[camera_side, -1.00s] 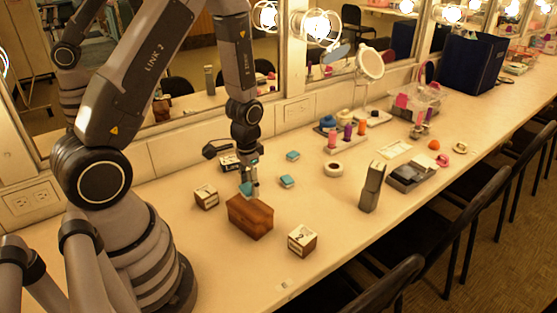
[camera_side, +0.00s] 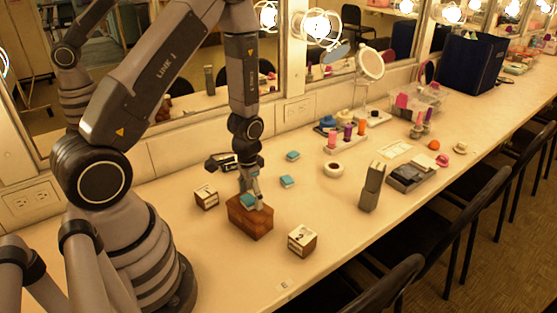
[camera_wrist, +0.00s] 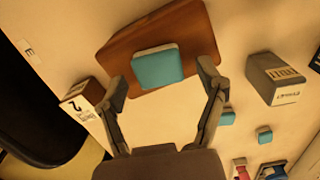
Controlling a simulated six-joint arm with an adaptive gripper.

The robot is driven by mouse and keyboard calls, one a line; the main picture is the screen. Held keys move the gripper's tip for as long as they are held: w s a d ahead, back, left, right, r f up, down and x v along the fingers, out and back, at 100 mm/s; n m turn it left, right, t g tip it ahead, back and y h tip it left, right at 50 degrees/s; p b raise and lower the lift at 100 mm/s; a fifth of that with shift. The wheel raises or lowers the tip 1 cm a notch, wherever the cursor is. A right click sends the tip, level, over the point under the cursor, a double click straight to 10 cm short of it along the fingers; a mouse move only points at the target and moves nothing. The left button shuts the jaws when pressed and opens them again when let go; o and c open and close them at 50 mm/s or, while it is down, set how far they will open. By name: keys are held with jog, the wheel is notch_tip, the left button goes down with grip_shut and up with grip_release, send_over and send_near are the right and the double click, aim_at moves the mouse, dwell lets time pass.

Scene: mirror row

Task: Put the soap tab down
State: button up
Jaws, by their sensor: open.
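A teal soap tab (camera_side: 247,200) lies on top of the brown wooden box (camera_side: 250,222). In the wrist view the tab (camera_wrist: 158,67) rests flat on the box lid (camera_wrist: 190,32). My gripper (camera_wrist: 163,79) is open, with one finger on each side of the tab and clear gaps to it. In the side view my gripper (camera_side: 251,197) is low over the box and partly covers the tab. Two similar teal tabs lie on the counter, a nearer one (camera_side: 288,182) and a farther one (camera_side: 292,156).
Small marked boxes stand to the left (camera_side: 206,197) and right (camera_side: 302,239) of the wooden box. The front counter edge is near the right marked box.

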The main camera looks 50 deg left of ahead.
jog(key=shift+r, duration=0.15)
notch_tip(320, 180, up, 12)
notch_tip(320, 180, up, 15)
jog(key=t, duration=0.3)
send_over(251, 197)
jog(key=s+d, duration=0.4)
jog(key=s, duration=0.1)
jog(key=s+d+r+t, duration=0.2)
jog(key=s+r, duration=0.4)
jog(key=s, duration=0.3)
jog(key=shift+s+t, duration=0.25)
jog(key=shift+t, duration=0.05)
